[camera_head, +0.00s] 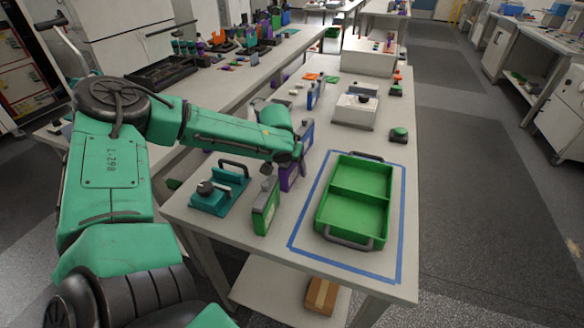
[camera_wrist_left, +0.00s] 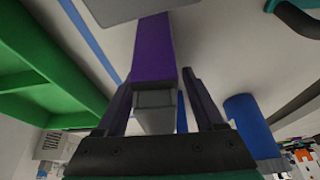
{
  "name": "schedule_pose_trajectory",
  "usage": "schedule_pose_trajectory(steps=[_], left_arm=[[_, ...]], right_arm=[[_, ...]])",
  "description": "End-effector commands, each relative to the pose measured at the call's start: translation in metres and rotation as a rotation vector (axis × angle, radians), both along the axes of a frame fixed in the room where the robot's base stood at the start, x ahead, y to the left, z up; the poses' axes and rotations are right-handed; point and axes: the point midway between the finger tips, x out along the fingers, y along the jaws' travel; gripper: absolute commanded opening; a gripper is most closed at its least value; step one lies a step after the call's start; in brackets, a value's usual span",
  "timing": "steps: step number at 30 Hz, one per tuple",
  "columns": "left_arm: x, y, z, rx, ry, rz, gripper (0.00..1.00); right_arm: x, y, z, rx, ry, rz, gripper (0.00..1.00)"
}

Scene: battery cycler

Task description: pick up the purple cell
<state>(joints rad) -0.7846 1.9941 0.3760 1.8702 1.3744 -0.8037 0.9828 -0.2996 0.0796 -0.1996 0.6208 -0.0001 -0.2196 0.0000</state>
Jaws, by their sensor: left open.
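The purple cell (camera_head: 289,178) stands upright on the white table, between a green cell and a blue cell. My left gripper (camera_head: 294,157) is over it and hides its upper part in the head view. In the left wrist view, the open fingers of my left gripper (camera_wrist_left: 158,80) are on either side of the purple cell (camera_wrist_left: 153,48), with its grey end part between them. A small gap shows beside the fingers; contact cannot be told. My right gripper is not in view.
A green cell (camera_head: 265,207) stands just in front, a blue cell (camera_head: 308,133) just behind. A teal fixture (camera_head: 216,192) with a handle is to the left. A green two-compartment tray (camera_head: 352,216) lies inside a blue tape outline (camera_head: 396,230) to the right.

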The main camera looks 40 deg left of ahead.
Motion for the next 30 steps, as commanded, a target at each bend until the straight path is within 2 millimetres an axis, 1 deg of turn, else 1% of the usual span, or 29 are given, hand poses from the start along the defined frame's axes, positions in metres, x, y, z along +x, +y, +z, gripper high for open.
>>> schedule_pose_trajectory(steps=[2, 3, 5, 6, 8, 9, 30], left_arm=[[-0.0001, 0.0, 0.0004, 0.0, 0.0, 0.0, 0.7], [-0.0001, 0.0001, 0.0004, 0.0, 0.0, 0.0, 0.66], [-0.0002, 0.0, 0.0005, 0.0, 0.0, 0.0, 0.43], [-0.0002, 0.0, 0.0005, 0.0, 0.0, 0.0, 0.28], [-0.0003, 0.0001, 0.0006, 0.001, 0.0, 0.0, 0.05], [-0.0003, 0.0001, 0.0006, 0.001, 0.0, 0.0, 0.0], [-0.0004, 0.0004, 0.0007, 0.001, 0.0, 0.0, 0.0]], right_arm=[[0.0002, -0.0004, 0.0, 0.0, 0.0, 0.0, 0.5], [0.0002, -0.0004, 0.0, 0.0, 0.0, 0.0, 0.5], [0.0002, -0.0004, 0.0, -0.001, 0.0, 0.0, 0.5], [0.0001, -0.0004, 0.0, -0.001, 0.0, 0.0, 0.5], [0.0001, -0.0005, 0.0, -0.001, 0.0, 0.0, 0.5], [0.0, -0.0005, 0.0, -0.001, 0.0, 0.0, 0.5], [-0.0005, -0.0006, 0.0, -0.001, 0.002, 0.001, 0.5]])
